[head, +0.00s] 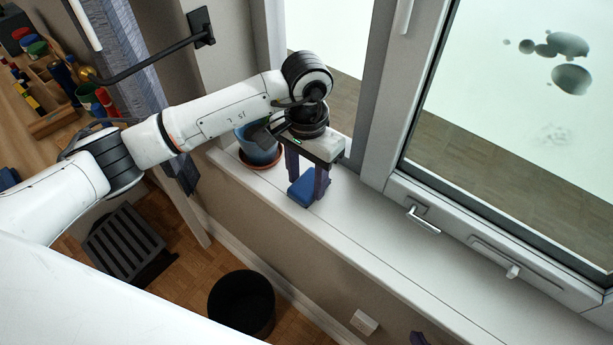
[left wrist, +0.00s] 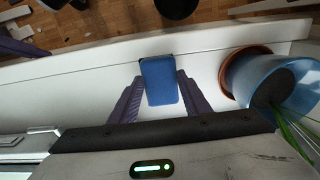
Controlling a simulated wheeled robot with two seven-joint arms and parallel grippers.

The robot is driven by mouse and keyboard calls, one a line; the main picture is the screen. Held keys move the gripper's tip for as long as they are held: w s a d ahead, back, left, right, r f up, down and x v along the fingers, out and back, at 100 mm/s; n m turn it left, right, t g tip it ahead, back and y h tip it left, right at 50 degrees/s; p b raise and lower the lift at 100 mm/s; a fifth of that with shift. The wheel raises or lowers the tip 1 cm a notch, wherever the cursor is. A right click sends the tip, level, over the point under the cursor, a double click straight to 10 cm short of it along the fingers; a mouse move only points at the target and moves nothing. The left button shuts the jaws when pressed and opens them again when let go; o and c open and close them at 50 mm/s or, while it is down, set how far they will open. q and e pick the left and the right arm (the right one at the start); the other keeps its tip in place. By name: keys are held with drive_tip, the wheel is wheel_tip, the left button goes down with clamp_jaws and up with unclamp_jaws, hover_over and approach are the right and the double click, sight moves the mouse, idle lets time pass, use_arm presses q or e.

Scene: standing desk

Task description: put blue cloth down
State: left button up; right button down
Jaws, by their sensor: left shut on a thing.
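The blue cloth (head: 301,191) is a small folded block low over the white windowsill, at the tips of my left gripper (head: 305,188). In the left wrist view the cloth (left wrist: 160,80) sits between the two purple fingers of the left gripper (left wrist: 160,93), which is shut on it. I cannot tell for sure whether the cloth touches the sill (head: 400,245). A purple tip of my right gripper (head: 418,339) just shows at the bottom edge of the head view; the rest is out of frame.
A blue pot (head: 256,152) on a terracotta saucer (head: 262,165) stands on the sill close beside the left gripper; green leaves show in the left wrist view. The window (head: 480,150) with its handle borders the sill. The sill to the right is clear. A black bin (head: 241,304) stands below.

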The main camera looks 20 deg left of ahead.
sight(306, 185)
use_arm(q)
drive_tip(key=o, duration=0.9)
drive_tip(key=shift+o, duration=0.2)
drive_tip(key=shift+p, duration=0.35)
wheel_tip(306, 185, up, 10)
drive_tip(key=b, duration=0.2)
drive_tip(key=shift+a, duration=0.15)
drive_tip(key=shift+s, duration=0.1)
